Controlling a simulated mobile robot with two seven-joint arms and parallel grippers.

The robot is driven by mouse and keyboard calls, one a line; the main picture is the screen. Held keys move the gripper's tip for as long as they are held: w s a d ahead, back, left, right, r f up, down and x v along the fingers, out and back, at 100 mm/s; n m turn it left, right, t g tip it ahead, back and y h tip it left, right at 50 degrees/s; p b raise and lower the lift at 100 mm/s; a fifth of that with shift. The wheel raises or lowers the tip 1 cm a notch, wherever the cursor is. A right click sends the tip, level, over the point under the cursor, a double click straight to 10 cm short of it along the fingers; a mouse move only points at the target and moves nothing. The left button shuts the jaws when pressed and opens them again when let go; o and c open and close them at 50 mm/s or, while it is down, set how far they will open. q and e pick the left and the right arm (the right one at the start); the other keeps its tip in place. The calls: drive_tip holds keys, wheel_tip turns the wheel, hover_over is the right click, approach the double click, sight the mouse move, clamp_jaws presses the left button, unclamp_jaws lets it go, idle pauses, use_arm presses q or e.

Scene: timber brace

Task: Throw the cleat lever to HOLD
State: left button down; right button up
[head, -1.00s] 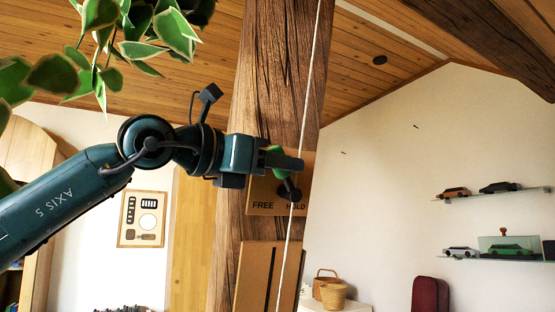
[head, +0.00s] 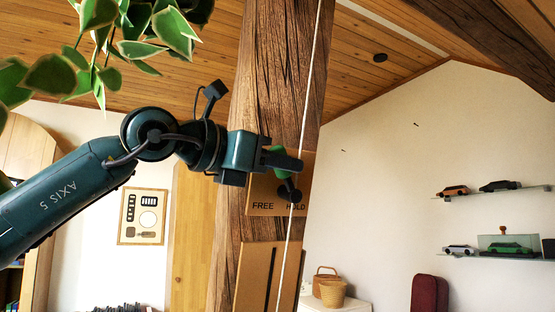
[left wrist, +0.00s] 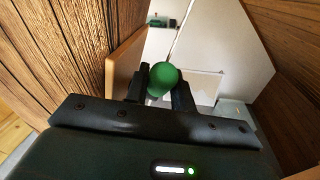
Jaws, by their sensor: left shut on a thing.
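The cleat lever has a green knob (left wrist: 163,77) and a dark pivot (head: 289,193) on a tan wooden plate (head: 264,195). The plate is marked FREE at left and HOLD at right, and is fixed to the timber post. My left gripper (head: 290,162) is shut on the green knob, which shows between its two fingers in the left wrist view. The lever rises from the pivot and leans a little left in the head view. The fingers hide part of the knob and shaft. My right gripper is not in view.
A pale rope (head: 304,110) runs down the front of the post (head: 275,60), close to the fingers. A slotted tan board (head: 254,270) is below the plate. Leafy foliage (head: 150,40) hangs above my left arm. Open room lies right of the post.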

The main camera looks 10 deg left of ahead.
use_arm(q)
drive_tip(key=shift+w+d+r+g+y+p, duration=0.15)
drive_tip(key=shift+d+r+g+y+p, duration=0.2)
drive_tip(key=shift+r+y+p, duration=0.5)
drive_tip(key=shift+d+f+p, duration=0.1)
drive_tip(key=shift+f+p, duration=0.25)
drive_tip(key=shift+p, duration=0.05)
drive_tip(key=shift+f+y, duration=0.2)
drive_tip(key=shift+y, duration=0.05)
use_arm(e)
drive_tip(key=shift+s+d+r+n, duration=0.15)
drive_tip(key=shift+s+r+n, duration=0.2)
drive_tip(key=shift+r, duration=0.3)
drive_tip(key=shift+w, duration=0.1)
